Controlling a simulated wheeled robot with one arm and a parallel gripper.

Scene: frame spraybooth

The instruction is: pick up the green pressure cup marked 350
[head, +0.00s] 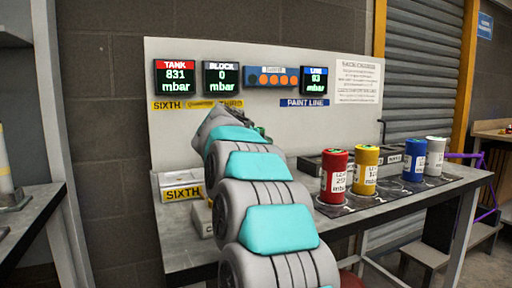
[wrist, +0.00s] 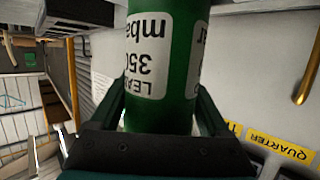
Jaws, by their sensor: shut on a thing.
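The green pressure cup (wrist: 183,50) fills the middle of the wrist view. Its white label shows upside down and reads 350 mbar. My gripper (wrist: 160,115) is shut on the cup, with one finger on each side of it. In the head view my arm hides the gripper and most or all of the green cup.
Red (head: 334,178), yellow (head: 365,171), blue (head: 414,160) and white (head: 435,157) cups stand on the bench's right part. Behind is a white panel (head: 200,130) with TANK, BLOCK and LINE displays. A box marked SIXTH (head: 182,194) sits at the bench's left.

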